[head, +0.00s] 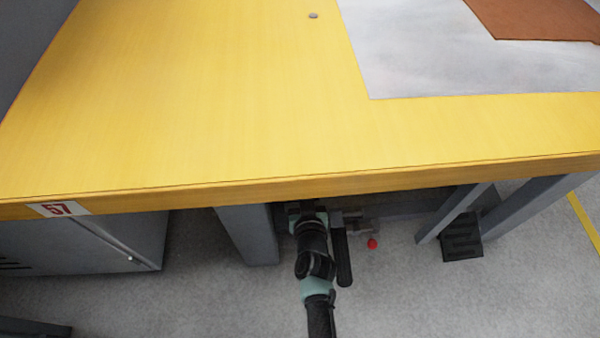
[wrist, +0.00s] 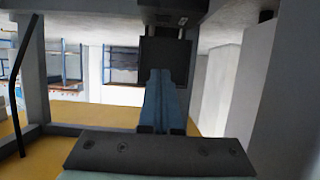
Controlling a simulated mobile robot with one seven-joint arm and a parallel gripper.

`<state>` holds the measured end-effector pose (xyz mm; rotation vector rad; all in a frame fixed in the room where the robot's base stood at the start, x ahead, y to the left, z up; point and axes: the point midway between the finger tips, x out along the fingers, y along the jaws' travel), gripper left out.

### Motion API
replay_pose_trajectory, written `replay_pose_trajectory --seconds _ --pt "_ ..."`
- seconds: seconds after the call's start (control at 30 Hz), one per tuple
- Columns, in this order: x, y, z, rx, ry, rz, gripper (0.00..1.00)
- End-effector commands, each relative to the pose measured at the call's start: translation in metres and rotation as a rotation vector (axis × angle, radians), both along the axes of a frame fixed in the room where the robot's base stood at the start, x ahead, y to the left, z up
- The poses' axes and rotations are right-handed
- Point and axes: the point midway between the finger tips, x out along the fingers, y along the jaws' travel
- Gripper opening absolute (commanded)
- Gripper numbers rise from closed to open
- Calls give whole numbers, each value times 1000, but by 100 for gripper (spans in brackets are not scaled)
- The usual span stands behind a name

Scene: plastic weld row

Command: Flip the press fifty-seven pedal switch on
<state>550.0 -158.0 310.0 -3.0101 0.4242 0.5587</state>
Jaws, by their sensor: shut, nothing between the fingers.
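The bench with the red "57" label (head: 58,209) on its front edge fills the head view. Under it, a small grey fitting with a red ball (head: 372,243) shows just right of my arm. I cannot tell for sure whether it is the pedal switch. My arm reaches in under the bench edge, and its end is partly hidden there. In the wrist view my gripper (wrist: 163,76) has its blue fingers together and empty. A dark square block (wrist: 178,56) shows at or behind the fingertips; I cannot tell whether they touch it.
A black ribbed pedal (head: 462,238) is on the floor by the right legs. A grey leg (head: 248,234) stands close left of my arm, with a grey cabinet (head: 90,248) further left. The yellow bench top (head: 200,90) overhangs my arm. Open floor lies in front.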

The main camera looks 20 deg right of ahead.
Motion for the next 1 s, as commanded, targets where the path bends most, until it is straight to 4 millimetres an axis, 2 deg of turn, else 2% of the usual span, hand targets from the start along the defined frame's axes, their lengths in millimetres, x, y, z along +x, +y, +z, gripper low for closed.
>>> replay_pose_trajectory --seconds 0.17,0.67,0.8,1.0 --pt "12 -4 -7 1 -2 -2 0" --pt "91 -27 -41 1 -3 -2 0" --pt "87 -25 -61 1 2 0 0" --pt "85 -25 -74 0 0 0 0"
